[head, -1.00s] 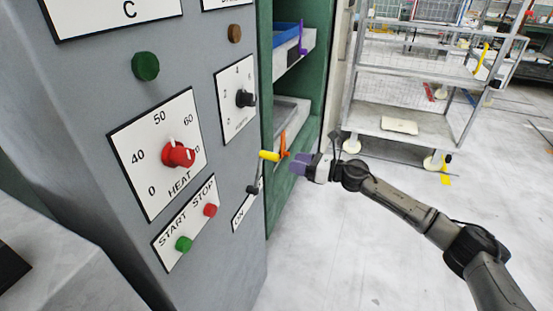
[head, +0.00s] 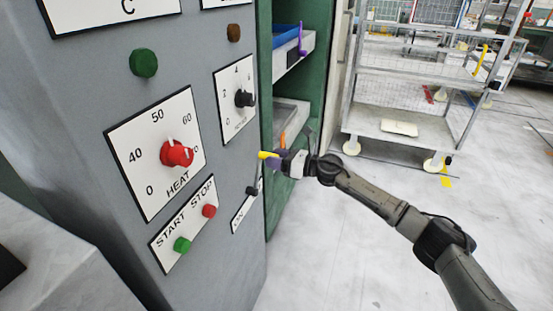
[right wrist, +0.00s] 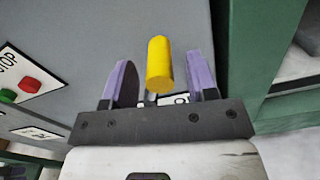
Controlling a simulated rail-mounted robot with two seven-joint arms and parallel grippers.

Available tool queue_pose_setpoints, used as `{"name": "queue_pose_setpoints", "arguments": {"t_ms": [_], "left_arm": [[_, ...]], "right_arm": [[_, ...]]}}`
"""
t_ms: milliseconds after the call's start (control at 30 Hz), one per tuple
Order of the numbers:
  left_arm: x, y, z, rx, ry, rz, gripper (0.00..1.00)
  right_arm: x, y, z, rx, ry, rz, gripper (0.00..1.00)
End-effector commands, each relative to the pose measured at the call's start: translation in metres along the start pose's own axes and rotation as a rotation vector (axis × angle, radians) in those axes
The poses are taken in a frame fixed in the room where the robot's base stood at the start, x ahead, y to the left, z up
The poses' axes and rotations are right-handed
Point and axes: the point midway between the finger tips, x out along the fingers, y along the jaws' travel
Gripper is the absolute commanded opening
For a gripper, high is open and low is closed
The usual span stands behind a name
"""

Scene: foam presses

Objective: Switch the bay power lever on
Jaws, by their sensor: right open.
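The power lever's yellow cylindrical grip (head: 263,155) sticks out from the right edge of the grey panel; in the right wrist view the grip (right wrist: 159,65) points toward the camera, with a bit of metal stem below. My right gripper (head: 279,159) is at the grip. Its purple fingers (right wrist: 158,75) are open, one on each side of the grip, with visible gaps. A white label plate (head: 243,212) with partly readable "ON" lettering sits below, partly hidden in the wrist view. My left gripper is in neither view.
The grey panel (head: 90,85) carries a red heat knob (head: 177,154), a green start button (head: 182,245), a red stop button (head: 209,211) and a small black knob (head: 252,191). A green rack (head: 312,90) stands close at right. A wire cart (head: 405,125) stands farther back; the floor is open.

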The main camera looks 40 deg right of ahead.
Motion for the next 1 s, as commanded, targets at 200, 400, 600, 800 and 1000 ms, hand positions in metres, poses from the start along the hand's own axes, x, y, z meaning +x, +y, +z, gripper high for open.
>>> {"name": "queue_pose_setpoints", "arguments": {"t_ms": [200,400,600,800,1000], "left_arm": [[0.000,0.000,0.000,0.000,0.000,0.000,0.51],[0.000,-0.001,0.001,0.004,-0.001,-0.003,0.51],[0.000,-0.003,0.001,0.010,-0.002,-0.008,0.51],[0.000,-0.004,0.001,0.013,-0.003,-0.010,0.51],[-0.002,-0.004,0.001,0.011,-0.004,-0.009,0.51]], "right_arm": [[0.000,0.000,0.000,0.000,0.000,0.000,0.38],[0.000,0.000,0.000,0.000,0.000,0.000,0.19],[0.000,0.000,0.000,0.000,0.000,0.000,0.00],[0.000,0.000,0.000,0.000,0.000,0.001,0.00],[0.013,0.011,0.001,-0.028,0.001,0.020,0.00]]}}
